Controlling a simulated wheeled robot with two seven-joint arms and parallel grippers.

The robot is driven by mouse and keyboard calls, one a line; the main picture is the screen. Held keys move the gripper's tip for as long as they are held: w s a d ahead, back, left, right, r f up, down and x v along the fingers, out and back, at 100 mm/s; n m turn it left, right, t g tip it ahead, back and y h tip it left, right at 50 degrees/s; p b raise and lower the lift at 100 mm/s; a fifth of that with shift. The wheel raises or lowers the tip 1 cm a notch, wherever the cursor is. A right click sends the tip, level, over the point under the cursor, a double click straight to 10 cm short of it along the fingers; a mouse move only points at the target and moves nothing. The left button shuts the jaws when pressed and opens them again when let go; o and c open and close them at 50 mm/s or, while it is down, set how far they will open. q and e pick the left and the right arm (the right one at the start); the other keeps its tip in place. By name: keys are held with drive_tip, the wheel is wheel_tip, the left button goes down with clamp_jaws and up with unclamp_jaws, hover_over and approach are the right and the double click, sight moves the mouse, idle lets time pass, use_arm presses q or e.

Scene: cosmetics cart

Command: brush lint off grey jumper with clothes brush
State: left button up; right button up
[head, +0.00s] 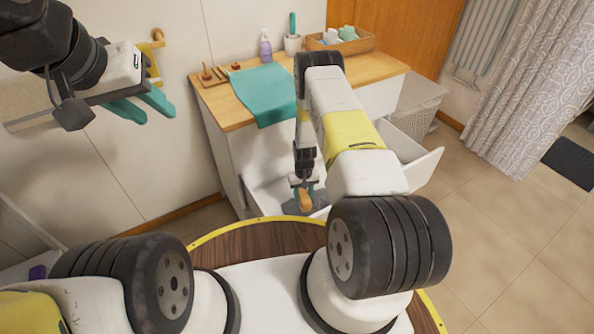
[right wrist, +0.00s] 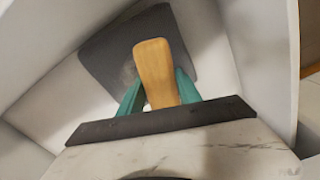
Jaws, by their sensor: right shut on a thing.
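The clothes brush (head: 305,200) has a pale wooden back and sits in my right gripper (head: 303,186), low inside an open white drawer. In the right wrist view the brush (right wrist: 155,70) is between the two teal fingers, which are shut on it. The grey jumper (right wrist: 105,52) is a dark folded square on the drawer floor, under and around the brush; a paler patch shows just left of the brush. Whether the bristles touch the cloth is hidden. In the head view only part of the jumper (head: 320,198) shows. My left gripper (head: 142,105) is empty, fingers apart, raised at the upper left.
White drawer walls (right wrist: 228,50) stand close around my right gripper. The wooden counter (head: 236,115) above bears a teal towel (head: 272,92), a purple bottle (head: 265,48), a cup (head: 293,44) and a wooden tray (head: 357,42). A laundry basket (head: 418,100) stands right.

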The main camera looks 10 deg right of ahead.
drive_tip(key=shift+r, duration=0.9)
drive_tip(key=shift+r, duration=0.1)
